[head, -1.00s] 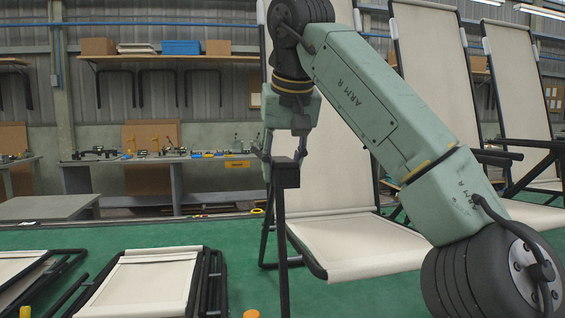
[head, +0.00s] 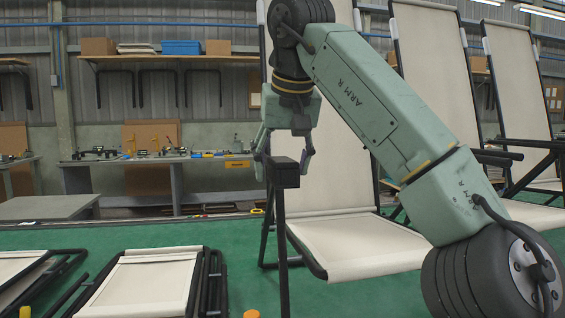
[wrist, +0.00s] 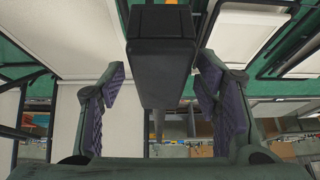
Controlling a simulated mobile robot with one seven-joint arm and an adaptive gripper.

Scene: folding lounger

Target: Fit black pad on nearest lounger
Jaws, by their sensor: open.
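The black pad (head: 286,174) is a small dark block at the top of a thin upright black tube (head: 281,235), in front of the nearest lounger (head: 350,245) with its beige fabric. My gripper (head: 285,160) points down above the pad, its fingers spread to either side. In the wrist view the pad (wrist: 162,58) shows large between the purple-lined fingers of my gripper (wrist: 163,88), with visible gaps on both sides. The pad appears upright and in line with the tube. How it joins the tube is too small to tell.
More upright loungers (head: 435,70) stand at the right. Folded loungers (head: 145,283) lie on the green floor at the front left. A workbench (head: 170,165) with tools stands along the back wall.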

